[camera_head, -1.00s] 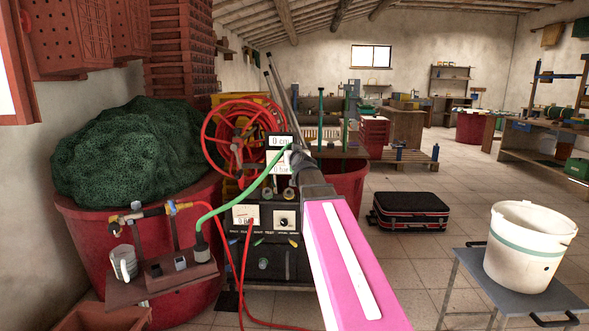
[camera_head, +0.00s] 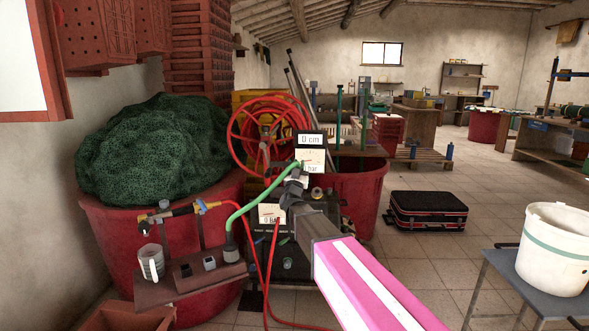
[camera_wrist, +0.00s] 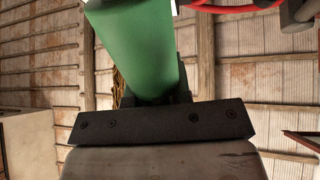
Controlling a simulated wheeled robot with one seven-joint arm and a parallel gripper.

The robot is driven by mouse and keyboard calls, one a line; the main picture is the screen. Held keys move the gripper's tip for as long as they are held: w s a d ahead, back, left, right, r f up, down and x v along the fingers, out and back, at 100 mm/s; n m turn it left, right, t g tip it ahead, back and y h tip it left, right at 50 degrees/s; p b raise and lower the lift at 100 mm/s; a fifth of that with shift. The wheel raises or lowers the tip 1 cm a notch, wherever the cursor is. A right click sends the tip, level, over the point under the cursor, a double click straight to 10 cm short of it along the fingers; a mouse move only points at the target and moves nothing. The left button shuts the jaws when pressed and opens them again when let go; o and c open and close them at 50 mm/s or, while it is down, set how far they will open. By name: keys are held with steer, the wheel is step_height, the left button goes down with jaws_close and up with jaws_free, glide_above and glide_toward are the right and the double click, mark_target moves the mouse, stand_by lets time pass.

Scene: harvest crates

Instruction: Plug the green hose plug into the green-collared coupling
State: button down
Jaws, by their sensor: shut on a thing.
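My gripper (camera_head: 294,178) is in front of the dark test panel, partly hidden by my own arm. In the wrist view a thick green cylinder, the green hose plug (camera_wrist: 140,45), stands between the jaws, which are shut on it. The green hose (camera_head: 246,207) arcs from my gripper down left to a dark fitting (camera_head: 231,250) on a small brown shelf. The panel carries small fittings, including a pale one (camera_head: 316,194). I cannot make out which is the green-collared coupling; my arm hides part of the panel.
The panel has a "0 cm" display (camera_head: 310,139) and a gauge (camera_head: 270,213). A red hose (camera_head: 271,265) hangs down its front. A mug (camera_head: 151,262) stands on the shelf (camera_head: 190,288). A red tub (camera_head: 120,250) is behind it. Floor is clear around the suitcase (camera_head: 428,211).

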steer(key=shift+s+a+f+h, duration=0.15)
steer(key=shift+s+a, duration=0.05)
steer(key=shift+a, duration=0.3)
steer(key=shift+s+a+f+h, duration=0.1)
steer(key=shift+s+a+h, duration=0.1)
steer(key=shift+a, duration=0.3)
steer(key=shift+f, duration=0.1)
steer(key=shift+w+f, duration=0.9)
steer(key=shift+f, duration=0.2)
steer(key=shift+w+f, duration=0.9)
steer(key=shift+f, duration=0.15)
steer(key=shift+w+d+f, duration=0.1)
steer(key=shift+w+f, duration=1.25)
steer(key=shift+f, duration=0.25)
steer(key=c, duration=1)
jaws_free()
steer(key=v, duration=1)
steer(key=shift+s+f, duration=0.25)
steer(key=shift+f, duration=0.1)
